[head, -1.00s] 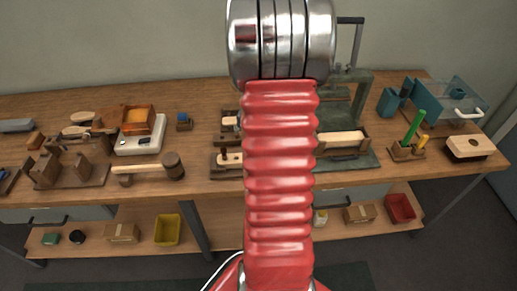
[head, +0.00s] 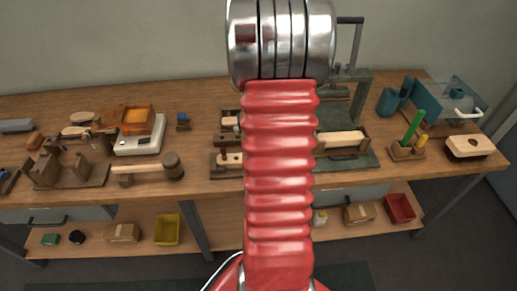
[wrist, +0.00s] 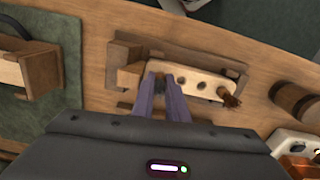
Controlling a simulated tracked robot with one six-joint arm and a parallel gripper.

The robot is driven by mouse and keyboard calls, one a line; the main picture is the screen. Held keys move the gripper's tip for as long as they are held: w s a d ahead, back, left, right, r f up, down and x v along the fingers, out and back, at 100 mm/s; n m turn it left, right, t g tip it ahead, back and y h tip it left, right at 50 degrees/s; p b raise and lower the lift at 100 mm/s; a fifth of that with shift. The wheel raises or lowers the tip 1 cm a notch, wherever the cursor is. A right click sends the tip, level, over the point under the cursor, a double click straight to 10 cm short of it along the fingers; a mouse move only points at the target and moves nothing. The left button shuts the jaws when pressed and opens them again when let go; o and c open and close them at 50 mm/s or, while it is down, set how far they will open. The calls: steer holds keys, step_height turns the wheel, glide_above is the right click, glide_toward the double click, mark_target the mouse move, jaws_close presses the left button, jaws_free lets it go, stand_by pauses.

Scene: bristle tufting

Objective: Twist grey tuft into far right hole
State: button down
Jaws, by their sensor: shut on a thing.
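A pale wooden brush block (wrist: 192,84) with a row of dark holes lies in a brown wooden holder (wrist: 128,55) in the wrist view. A brown tuft (wrist: 231,99) stands at the block's right end in that view. My gripper (wrist: 166,78) is shut at the block's left end, its two purplish fingers close together over the holes. The grey tuft between the fingertips is mostly hidden, and I cannot tell how deep it sits. In the head view, the block (head: 229,159) shows left of my arm, which hides its other part and my gripper.
A wooden mallet (head: 172,167) lies left of the holder, and a white scale with an orange tray (head: 137,143) stands behind it. A green press (head: 360,95) stands to the right. A holder with a green-handled tool (head: 413,126) is farther right.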

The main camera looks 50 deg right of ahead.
steer(key=shift+f, duration=0.25)
stand_by(0.7)
stand_by(0.3)
steer(key=c, duration=1.7)
jaws_free()
steer(key=shift+o, duration=0.4)
